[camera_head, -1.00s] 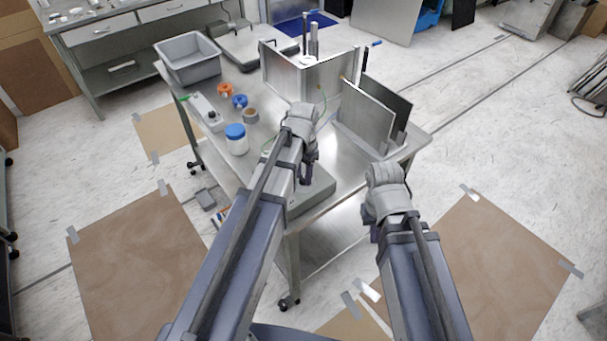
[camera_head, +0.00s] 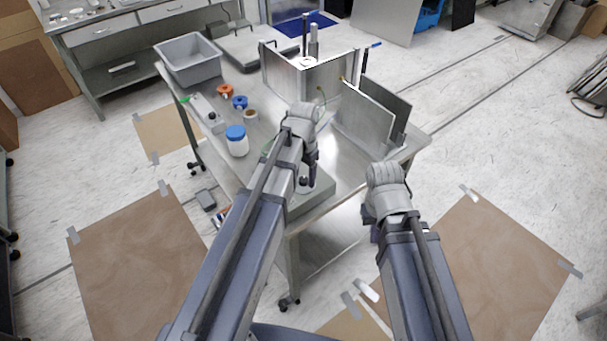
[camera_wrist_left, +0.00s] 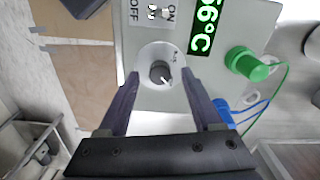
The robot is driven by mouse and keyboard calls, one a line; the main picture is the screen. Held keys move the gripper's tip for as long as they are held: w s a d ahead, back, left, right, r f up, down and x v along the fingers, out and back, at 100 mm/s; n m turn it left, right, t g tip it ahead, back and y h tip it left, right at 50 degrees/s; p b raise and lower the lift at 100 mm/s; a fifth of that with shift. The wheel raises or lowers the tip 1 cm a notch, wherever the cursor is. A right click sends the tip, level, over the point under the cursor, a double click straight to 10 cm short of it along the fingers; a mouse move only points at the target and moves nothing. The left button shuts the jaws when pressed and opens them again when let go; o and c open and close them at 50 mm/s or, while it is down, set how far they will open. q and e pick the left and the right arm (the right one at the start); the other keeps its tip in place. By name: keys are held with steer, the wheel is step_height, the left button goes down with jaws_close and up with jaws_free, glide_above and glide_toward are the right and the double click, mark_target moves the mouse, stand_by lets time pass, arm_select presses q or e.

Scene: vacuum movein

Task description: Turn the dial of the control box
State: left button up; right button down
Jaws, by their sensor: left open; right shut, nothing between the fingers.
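The grey control box (camera_head: 306,204) sits at the near corner of the steel table, partly hidden by my left arm. In the left wrist view its panel (camera_wrist_left: 222,75) shows a green-lit display (camera_wrist_left: 204,25), an ON/OFF switch (camera_wrist_left: 158,12) and a dark round dial (camera_wrist_left: 160,72) on a pale round plate. My left gripper (camera_wrist_left: 160,83) is open, with one finger on each side of the dial and visible gaps between. It also shows over the box in the head view (camera_head: 309,172). My right gripper (camera_head: 374,232) is shut and empty beside the table, mostly hidden behind its wrist.
A green plug (camera_wrist_left: 248,64) and blue plug (camera_wrist_left: 222,108) with cables stick out of the panel.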

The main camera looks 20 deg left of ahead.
mark_target(304, 180)
arm_select(q)
step_height(304, 180, up, 7)
steer(key=p, duration=0.6)
steer(key=shift+r+p, duration=0.15)
steer(key=shift+p, duration=0.25)
steer(key=shift+s+d, duration=0.1)
steer(key=s+d+f+n+y+b, duration=0.1)
steer(key=s+d+f+b, duration=0.3)
steer(key=s+d, duration=0.6)
steer(key=s, duration=0.4)
steer(key=shift+s+d+n, duration=0.2)
steer(key=shift+d+n, duration=0.1)
steer(key=shift+d, duration=0.05)
stand_by(1.3)
